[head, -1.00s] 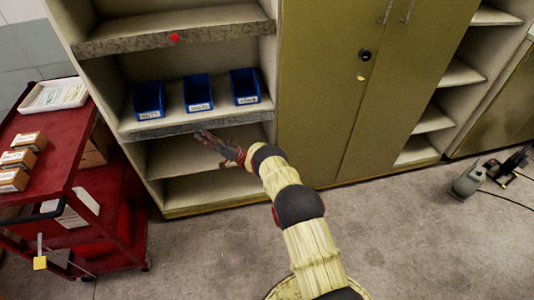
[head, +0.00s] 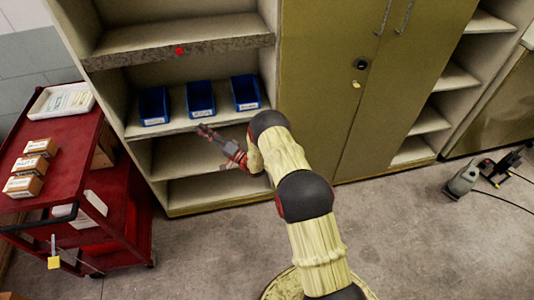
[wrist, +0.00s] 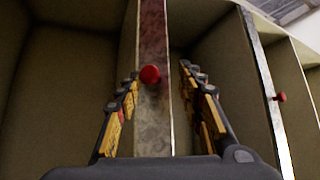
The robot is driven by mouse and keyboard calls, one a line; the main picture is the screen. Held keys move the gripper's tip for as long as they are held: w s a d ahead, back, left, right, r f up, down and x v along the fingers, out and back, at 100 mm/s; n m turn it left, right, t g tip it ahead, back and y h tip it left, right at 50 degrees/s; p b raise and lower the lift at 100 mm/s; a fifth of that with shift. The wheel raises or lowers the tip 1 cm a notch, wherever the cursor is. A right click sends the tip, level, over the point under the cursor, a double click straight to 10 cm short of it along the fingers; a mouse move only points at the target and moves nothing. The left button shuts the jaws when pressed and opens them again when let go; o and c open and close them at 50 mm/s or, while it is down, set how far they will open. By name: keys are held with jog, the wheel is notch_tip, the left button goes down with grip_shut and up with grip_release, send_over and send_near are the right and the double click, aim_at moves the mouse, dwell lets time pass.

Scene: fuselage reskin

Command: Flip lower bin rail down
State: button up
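The lower rail (wrist: 153,125) is a mottled grey strip with a red knob (wrist: 150,75), along the front of the shelf that holds the bins. In the wrist view it runs between the two fingers of my gripper (wrist: 157,72), with gaps on both sides. The fingers are spread and hold nothing. In the head view my gripper (head: 207,131) is at the front edge of the bin shelf (head: 165,131), below the middle bin. That edge looks pale there, and I cannot clearly tell the rail's angle. Three blue bins (head: 154,106) stand on the shelf.
An upper rail (head: 130,58) with a red knob (head: 179,51) fronts the shelf above. A red cart (head: 75,180) with boxes and a white tray (head: 62,99) stands at left. Closed olive cabinet doors (head: 325,110) are at right.

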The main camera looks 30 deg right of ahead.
jog(key=shift+w+d+r+m+g+h+p, duration=0.15)
jog(key=shift+r+m+g+h+p, duration=0.45)
jog(key=shift+p, duration=0.9)
jog(key=shift+w+r+m+g+h+p, duration=0.3)
jog(key=shift+m+p, duration=0.5)
jog(key=shift+p, duration=0.75)
jog(key=shift+w+d+r+m+g+h+p, duration=0.1)
jog(key=shift+r+m+g+h+p, duration=0.5)
jog(key=shift+p, duration=0.9)
jog(key=v, duration=0.8)
jog(key=s+d+f+n+g+h, duration=0.2)
jog(key=s+d+f+g+h, duration=0.15)
jog(key=f, duration=0.45)
jog(key=s+d+f+n+g+h, duration=0.3)
jog(key=s+d+f+g, duration=0.1)
jog(key=f, duration=0.5)
jog(key=s+d+r+n+g+h, duration=0.1)
jog(key=s+d+r+g, duration=0.1)
jog(key=s+r, duration=0.4)
jog(key=s+d+r+n+g+h+b, duration=0.1)
jog(key=s+d+r+n+g, duration=0.1)
jog(key=s+r+g, duration=0.2)
notch_tip(320, 180, up, 4)
jog(key=shift+s+f+h, duration=0.25)
jog(key=shift+s+h, duration=0.1)
jog(key=shift+s, duration=0.75)
jog(key=shift+d+n, duration=0.15)
jog(key=shift+n, duration=0.15)
